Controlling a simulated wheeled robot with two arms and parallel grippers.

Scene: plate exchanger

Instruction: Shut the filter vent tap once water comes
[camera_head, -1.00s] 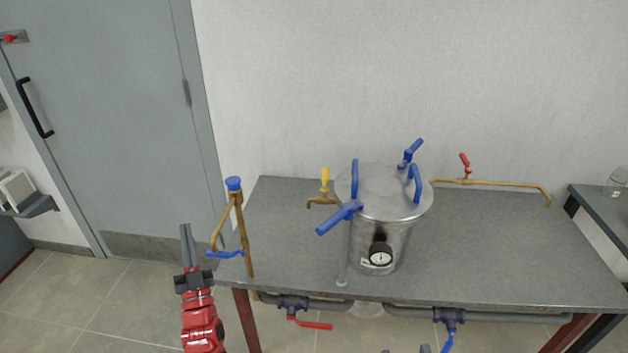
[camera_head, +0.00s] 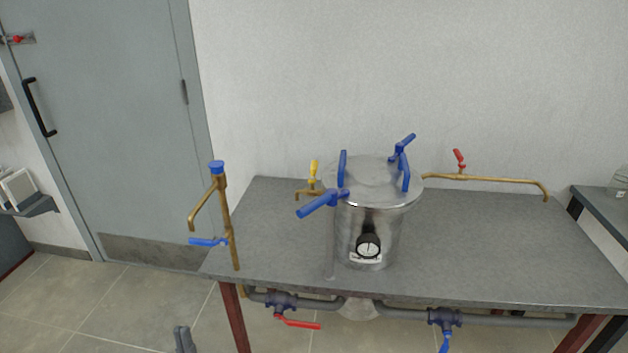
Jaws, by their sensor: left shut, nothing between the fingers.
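The steel filter pot (camera_head: 350,225) stands on the grey bench, with blue clamp handles around its lid and a round gauge (camera_head: 368,245) on its front. A small brass tap with an upright yellow handle (camera_head: 314,170) shows behind the pot's left side. A brass tap with a red handle (camera_head: 459,158) sits on a pipe behind the pot's right side. I cannot tell for sure which is the vent tap. I see no water running from either. My left gripper (camera_head: 181,330) is shut and empty, low at the bottom edge, left of the bench. My right gripper is out of view.
A brass standpipe (camera_head: 225,215) with a blue lever (camera_head: 208,241) rises at the bench's left end. Valves with a red lever (camera_head: 298,323) and a blue lever (camera_head: 445,341) hang under the bench (camera_head: 490,255). Its right half is clear.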

